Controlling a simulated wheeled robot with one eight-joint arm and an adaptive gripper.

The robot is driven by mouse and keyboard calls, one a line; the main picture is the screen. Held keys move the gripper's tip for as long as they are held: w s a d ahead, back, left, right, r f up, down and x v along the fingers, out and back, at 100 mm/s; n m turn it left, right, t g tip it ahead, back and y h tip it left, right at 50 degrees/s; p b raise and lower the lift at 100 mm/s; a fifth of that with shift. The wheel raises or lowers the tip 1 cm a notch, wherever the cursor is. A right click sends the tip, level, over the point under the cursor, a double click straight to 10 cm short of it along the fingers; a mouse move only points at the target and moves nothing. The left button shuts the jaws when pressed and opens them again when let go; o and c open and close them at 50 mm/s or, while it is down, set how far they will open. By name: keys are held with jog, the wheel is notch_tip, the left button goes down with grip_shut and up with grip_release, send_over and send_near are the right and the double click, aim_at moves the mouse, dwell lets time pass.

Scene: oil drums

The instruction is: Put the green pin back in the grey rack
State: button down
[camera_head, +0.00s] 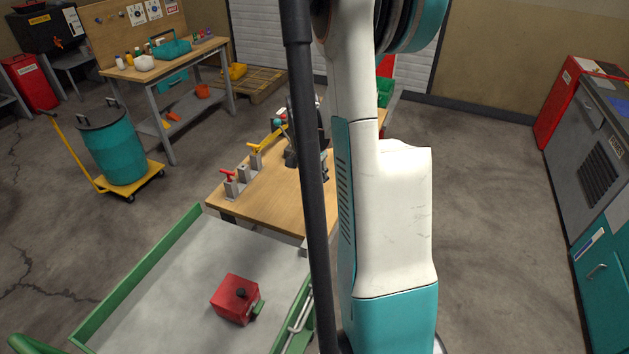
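The grey rack (243,174) stands along the left edge of the wooden table in the head view. A red T-handled pin (228,173) sits at its near end and a yellow one (254,147) at its far end. The grey middle place shows no coloured handle. I cannot pick out the green pin with certainty; a small green piece (259,308) lies against the red box in the tray. My dark gripper (309,165) is over the table, right of the rack and apart from it. A black pole covers part of it, so its opening and any held thing are unclear.
The red box (235,299) with a black knob lies in a green-edged grey tray (150,290) in front of the table (270,205). A teal drum (116,150) stands on a yellow trolley at left. A workbench (190,55) stands behind. Open floor lies right.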

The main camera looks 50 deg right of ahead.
notch_tip(320, 180, up, 9)
jog(key=p, duration=0.5)
jog(key=shift+r, duration=0.2)
dwell(0.5)
